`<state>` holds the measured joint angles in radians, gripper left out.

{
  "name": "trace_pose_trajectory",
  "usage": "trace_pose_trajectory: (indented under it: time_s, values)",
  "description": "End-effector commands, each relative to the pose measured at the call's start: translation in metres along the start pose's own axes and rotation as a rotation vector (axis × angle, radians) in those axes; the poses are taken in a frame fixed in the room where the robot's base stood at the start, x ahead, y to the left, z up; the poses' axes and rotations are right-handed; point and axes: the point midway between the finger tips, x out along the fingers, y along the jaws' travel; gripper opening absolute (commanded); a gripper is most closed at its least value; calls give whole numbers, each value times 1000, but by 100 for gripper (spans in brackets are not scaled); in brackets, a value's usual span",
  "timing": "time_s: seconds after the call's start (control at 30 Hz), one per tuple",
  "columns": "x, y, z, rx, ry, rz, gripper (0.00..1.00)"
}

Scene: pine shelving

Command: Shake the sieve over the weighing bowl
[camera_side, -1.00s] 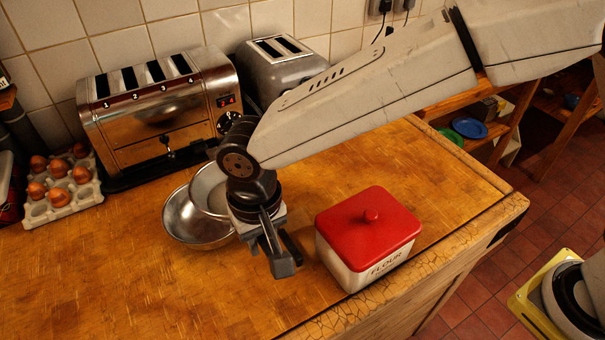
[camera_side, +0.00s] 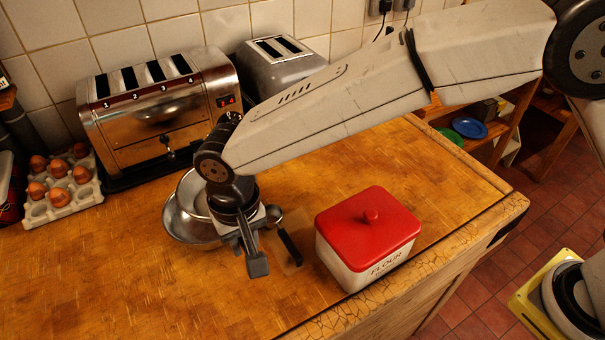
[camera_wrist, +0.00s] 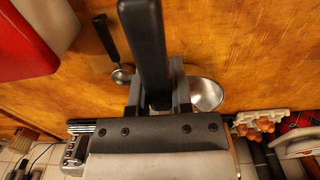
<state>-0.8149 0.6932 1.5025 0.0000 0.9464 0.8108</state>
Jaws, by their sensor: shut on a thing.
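My gripper (camera_side: 254,258) is above the counter at the front right of the bowl, pointing down. In the wrist view my gripper (camera_wrist: 157,98) is shut on a thick black handle (camera_wrist: 143,40), which looks like the sieve's. A shiny round metal rim, apparently the sieve (camera_side: 190,188), shows beside my wrist in the side view, above the bowl and partly hidden by my arm. The steel weighing bowl (camera_side: 182,228) stands on the counter below and to the left; it also shows in the wrist view (camera_wrist: 208,95). The bowl's contents cannot be seen.
A red-lidded flour tin (camera_side: 368,240) stands right of my gripper. A black-handled spoon (camera_side: 289,246) lies between them. A toaster (camera_side: 160,110), a grey toaster (camera_side: 280,65) and an egg tray (camera_side: 62,200) stand behind and left. The front-left counter is clear.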

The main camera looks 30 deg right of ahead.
Motion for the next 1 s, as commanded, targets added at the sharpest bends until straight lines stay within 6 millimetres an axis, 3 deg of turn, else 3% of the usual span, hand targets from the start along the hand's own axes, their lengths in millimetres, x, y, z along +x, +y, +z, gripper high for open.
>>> trace_pose_trajectory:
  time_s: [1.0]
  values:
    - [16, -22, -24, 0, 1, -1, 0]
